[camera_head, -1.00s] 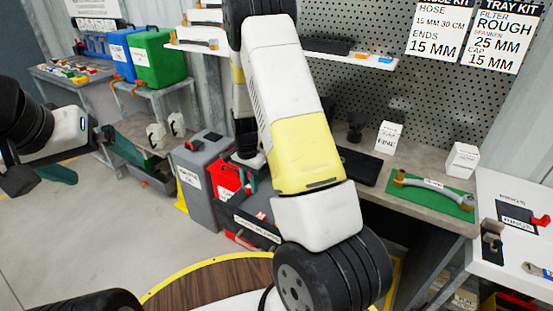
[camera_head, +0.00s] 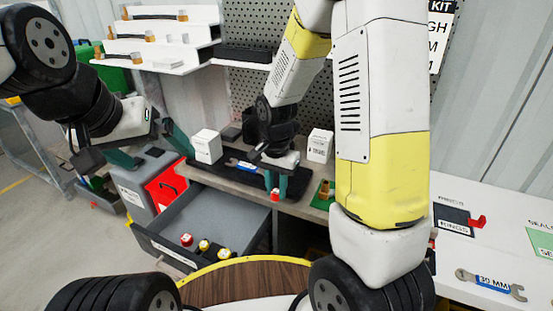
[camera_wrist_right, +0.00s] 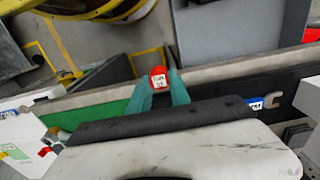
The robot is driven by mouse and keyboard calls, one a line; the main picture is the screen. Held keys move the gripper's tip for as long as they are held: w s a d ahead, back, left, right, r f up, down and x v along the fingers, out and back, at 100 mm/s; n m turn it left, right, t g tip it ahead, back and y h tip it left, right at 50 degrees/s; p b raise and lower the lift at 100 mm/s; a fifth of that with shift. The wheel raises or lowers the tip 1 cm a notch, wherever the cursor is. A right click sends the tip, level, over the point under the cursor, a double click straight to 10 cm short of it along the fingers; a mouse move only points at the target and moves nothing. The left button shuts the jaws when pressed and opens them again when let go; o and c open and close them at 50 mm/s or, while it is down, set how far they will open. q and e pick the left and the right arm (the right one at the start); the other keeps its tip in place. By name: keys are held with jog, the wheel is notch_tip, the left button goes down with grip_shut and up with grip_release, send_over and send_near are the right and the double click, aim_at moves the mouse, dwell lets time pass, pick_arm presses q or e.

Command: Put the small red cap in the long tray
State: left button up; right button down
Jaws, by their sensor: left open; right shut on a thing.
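The small red cap (camera_head: 276,192), with a white label, is held between the teal fingers of my right gripper (camera_head: 277,184), in front of the bench's front edge. In the right wrist view the cap (camera_wrist_right: 158,77) shows at the tips of the shut fingers (camera_wrist_right: 159,90). A long black tray (camera_head: 216,177) lies on the bench behind the gripper, partly hidden by it. A blue-labelled spanner (camera_head: 240,165) lies in it. My left gripper (camera_head: 150,148) is open and empty, in front of the bench's left end.
An open grey drawer (camera_head: 228,208) below the bench holds red and yellow-topped caps. White boxes (camera_head: 207,146) (camera_head: 320,145) stand on the bench. A white table (camera_head: 500,240) with a spanner is at right. Shelves (camera_head: 150,50) stand above.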

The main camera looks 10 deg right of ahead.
send_over(293, 182)
jog(key=shift+s+a+f, duration=0.15)
jog(key=shift+s+f, duration=0.05)
jog(key=shift+f, duration=0.45)
jog(key=shift+w+f, duration=0.2)
jog(key=shift+w, duration=0.05)
jog(key=shift+f, duration=1.6)
jog(key=shift+f, duration=0.15)
jog(key=c, duration=1.2)
grip_release()
